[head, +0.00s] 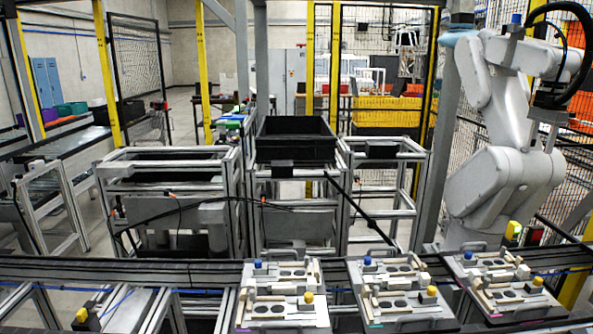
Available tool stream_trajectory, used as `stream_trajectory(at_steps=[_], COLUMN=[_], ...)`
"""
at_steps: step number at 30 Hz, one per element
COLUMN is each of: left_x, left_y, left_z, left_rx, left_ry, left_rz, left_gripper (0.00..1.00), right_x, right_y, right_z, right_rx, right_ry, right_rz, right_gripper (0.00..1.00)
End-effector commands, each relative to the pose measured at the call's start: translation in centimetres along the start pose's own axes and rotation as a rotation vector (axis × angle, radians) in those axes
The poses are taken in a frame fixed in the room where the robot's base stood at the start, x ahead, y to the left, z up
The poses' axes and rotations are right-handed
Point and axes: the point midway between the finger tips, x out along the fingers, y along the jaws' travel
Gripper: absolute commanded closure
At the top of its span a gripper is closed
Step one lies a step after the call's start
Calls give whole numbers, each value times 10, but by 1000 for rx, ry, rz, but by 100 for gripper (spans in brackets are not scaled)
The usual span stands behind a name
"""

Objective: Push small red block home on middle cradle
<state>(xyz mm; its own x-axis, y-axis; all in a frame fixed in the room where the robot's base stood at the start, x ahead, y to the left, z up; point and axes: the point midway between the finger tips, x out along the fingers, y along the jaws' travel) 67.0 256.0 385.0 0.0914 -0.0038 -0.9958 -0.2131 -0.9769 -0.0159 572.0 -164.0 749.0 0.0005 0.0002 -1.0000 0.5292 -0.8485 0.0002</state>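Three light grey pallet fixtures stand in a row on the conveyor along the bottom. The middle cradle (354,272) carries light wooden strips, dark round recesses, a blue knob (367,260) at its back left and a yellow knob (432,290) at its right. Neither of my grippers is in view.
The left pallet (240,318) and right pallet (457,266) flank the middle one. A black bin (296,140) sits on a frame behind. A large grey robot arm (497,185) stands at the right. Dark conveyor rail (120,270) runs across the front.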

Motion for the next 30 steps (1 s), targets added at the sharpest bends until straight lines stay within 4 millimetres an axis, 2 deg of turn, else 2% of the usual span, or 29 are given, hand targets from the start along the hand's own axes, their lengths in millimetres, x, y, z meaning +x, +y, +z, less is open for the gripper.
stream_trajectory(at_steps=[21, 30], left_x=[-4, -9], left_y=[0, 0], left_z=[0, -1], left_rx=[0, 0], left_ry=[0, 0], left_rz=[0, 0], left_gripper=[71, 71], right_x=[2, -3], right_y=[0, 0], right_z=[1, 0], right_rx=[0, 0], right_ry=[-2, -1], right_rz=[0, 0], right_gripper=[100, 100])
